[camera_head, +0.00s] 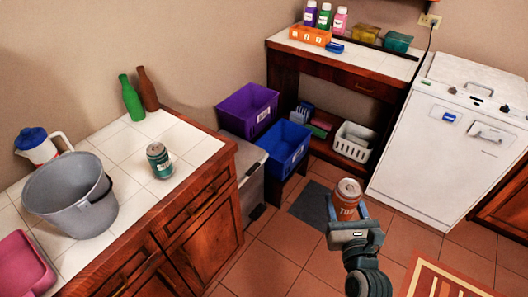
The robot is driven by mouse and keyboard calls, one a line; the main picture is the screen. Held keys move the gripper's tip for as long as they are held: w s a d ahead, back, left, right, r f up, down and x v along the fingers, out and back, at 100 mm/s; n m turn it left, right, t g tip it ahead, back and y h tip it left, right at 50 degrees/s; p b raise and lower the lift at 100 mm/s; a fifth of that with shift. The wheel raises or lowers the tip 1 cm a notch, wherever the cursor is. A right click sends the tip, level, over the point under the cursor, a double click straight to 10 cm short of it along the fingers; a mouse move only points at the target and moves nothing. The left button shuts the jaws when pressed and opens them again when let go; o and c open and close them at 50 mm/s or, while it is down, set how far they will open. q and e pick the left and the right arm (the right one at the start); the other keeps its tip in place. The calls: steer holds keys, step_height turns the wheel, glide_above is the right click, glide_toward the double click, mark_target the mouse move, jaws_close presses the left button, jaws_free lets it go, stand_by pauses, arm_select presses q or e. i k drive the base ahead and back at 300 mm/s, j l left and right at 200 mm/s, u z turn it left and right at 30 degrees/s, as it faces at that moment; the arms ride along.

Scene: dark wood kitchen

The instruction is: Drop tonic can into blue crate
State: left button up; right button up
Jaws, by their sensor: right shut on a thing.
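The tonic can (347,200), orange-brown with a silver top and partly readable lettering, is upright in my right gripper (348,219). The gripper is shut on its lower part and holds it above the floor, in front of the white dishwasher. The blue crate (291,159) stands to the upper left of the can, beside the purple crate, with its open top facing up. The can is apart from the crate. My left gripper is not in view.
A purple crate (247,107) stands just left of the blue one. A green can (159,163) and a grey bucket (70,205) stand on the left counter. A white basket (354,143) sits on the low shelf. A dark mat (311,205) lies on the floor below the blue crate.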

mark_target(282, 150)
steer(key=i+l+u, duration=0.65)
steer(key=l+u, duration=0.3)
